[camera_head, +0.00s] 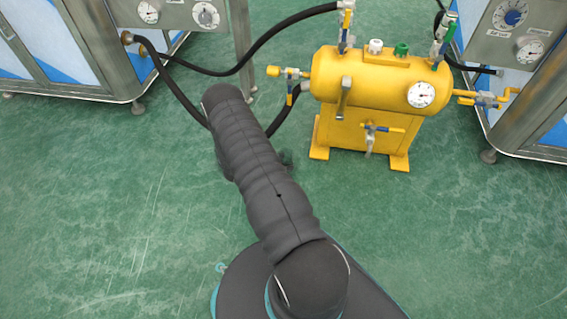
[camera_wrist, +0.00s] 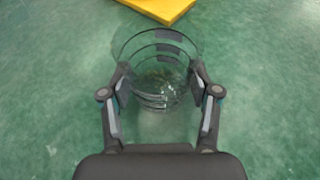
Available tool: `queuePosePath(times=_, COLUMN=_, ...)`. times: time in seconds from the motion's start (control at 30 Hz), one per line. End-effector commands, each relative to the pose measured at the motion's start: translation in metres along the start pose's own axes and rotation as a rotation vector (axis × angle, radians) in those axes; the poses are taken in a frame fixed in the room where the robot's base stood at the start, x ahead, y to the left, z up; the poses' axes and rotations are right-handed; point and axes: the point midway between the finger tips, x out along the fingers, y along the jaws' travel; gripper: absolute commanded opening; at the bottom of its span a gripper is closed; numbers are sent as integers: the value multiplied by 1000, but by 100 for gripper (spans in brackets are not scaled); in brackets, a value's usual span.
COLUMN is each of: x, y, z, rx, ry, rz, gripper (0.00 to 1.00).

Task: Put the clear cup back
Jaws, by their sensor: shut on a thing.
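The clear cup (camera_wrist: 156,47) is a transparent round vessel with dark bands, held between the two fingers of my gripper (camera_wrist: 160,90) in the wrist view. The fingers press on it from both sides. Through it I see the green floor, so it is held above the floor; how high I cannot tell. In the head view my dark arm hides the gripper and the cup.
A yellow tank (camera_head: 375,75) with gauges, valves and feet stands on the green floor (camera_head: 110,210), with black hoses (camera_head: 270,42) running to it. Metal cabinets stand at the far left (camera_head: 85,50) and right (camera_head: 520,70). A yellow corner (camera_wrist: 160,8) shows at the top of the wrist view.

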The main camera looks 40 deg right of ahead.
Motion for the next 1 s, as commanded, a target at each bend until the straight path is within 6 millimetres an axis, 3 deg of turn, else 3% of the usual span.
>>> queuePosePath(times=0.13, x=1, y=0, z=-3, rx=0, ry=0, rz=0, gripper=19)
queuePosePath(times=0.17, x=1, y=0, z=-3, rx=0, ry=0, rz=0, gripper=66)
queuePosePath(times=0.23, x=1, y=0, z=-3, rx=0, ry=0, rz=0, gripper=84)
queuePosePath(times=0.27, x=1, y=0, z=-3, rx=0, ry=0, rz=0, gripper=86)
queuePosePath(times=0.67, x=-1, y=0, z=1, rx=0, ry=0, rz=0, gripper=86)
queuePosePath(times=1.0, x=-61, y=1, z=1, rx=-1, ry=0, rz=4, gripper=86)
